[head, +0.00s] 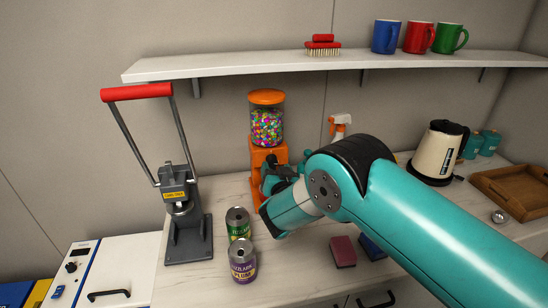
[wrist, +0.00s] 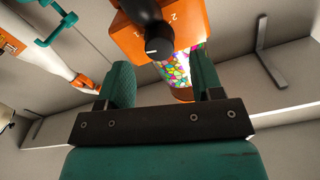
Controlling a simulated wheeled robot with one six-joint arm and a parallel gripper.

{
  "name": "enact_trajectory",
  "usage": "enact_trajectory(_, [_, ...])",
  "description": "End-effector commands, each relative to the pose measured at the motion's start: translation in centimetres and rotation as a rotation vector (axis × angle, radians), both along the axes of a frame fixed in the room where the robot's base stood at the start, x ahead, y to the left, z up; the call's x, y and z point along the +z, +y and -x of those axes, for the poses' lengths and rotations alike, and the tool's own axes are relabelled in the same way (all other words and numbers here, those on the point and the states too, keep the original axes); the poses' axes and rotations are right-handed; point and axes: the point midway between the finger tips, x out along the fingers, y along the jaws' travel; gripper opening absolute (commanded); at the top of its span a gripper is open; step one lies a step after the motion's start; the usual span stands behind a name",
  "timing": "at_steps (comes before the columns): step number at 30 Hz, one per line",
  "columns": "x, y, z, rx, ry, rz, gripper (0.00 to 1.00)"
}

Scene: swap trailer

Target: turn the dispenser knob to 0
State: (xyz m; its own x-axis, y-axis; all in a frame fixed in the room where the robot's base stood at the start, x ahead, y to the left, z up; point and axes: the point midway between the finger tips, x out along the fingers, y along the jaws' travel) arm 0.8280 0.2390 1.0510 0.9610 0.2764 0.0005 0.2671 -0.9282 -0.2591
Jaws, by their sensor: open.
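The candy dispenser (head: 256,157) stands on the counter below the shelf, with an orange base and lid and a clear globe of colourful candy. In the wrist view its orange body (wrist: 190,22) shows at the top, with a printed "2". The black dispenser knob (wrist: 159,47) has a short white mark. In the head view the knob is hidden behind my gripper. My gripper (wrist: 163,80) is open and empty. Its two teal fingers point toward the dispenser, with the knob ahead of the gap between them; no contact is visible.
Two cans, green (head: 238,224) and purple (head: 243,262), stand left of my arm. A grey press with a red handle (head: 138,92) is farther left. A spray bottle (head: 338,126) stands behind my arm. Sponges (head: 343,252) lie in front. The shelf (head: 270,64) runs overhead.

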Motion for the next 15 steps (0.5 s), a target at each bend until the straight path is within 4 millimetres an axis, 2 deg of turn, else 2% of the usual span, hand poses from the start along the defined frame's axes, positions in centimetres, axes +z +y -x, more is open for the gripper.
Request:
enact_trajectory(6, [0.0,0.6,-2.4,-0.002,0.000,0.000,0.60])
enact_trajectory(15, [0.0,0.9,-3.1,0.000,-0.001,0.002,0.60])
